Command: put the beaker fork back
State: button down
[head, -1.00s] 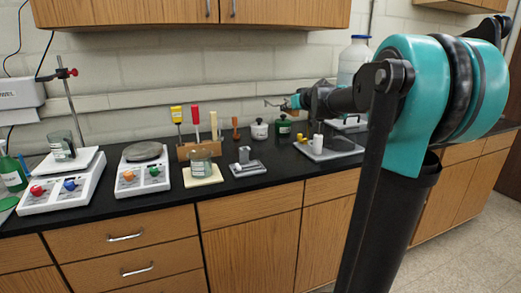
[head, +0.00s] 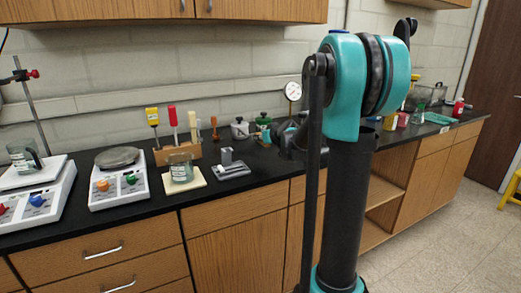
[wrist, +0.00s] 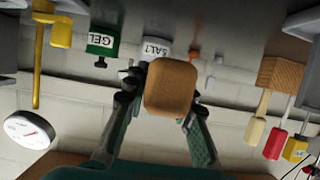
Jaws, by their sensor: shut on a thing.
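My gripper (wrist: 155,110) is shut on a tan wooden block-shaped end, seen end-on in the wrist view; I take it as the handle of the beaker fork (wrist: 171,86). The rest of the fork is hidden behind that end. In the head view my gripper (head: 280,132) is above the back of the black counter, partly hidden by my arm, and the fork cannot be made out. A wooden rack (head: 178,154) with yellow, red and pale handled tools stands to the left; it also shows at the right of the wrist view (wrist: 282,73).
A beaker (head: 181,168) on a pale pad, a small grey metal stand (head: 230,164) and two hotplates (head: 118,180) are on the counter.

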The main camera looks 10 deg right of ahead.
aim_at(261, 157)
jog(key=shift+f, duration=2.65)
jog(key=shift+s+f, duration=0.15)
jog(key=shift+f, duration=0.1)
jog(key=shift+s+f, duration=0.15)
jog(key=shift+s, duration=0.05)
jog(key=c, duration=1.3)
grip_release()
jog(key=shift+o, duration=0.2)
jog(key=shift+w+r, duration=0.2)
jog(key=shift+r, duration=0.2)
jog(key=v, duration=1.1)
jog(key=shift+s+d+r, duration=0.15)
jog(key=shift+s+r, duration=0.15)
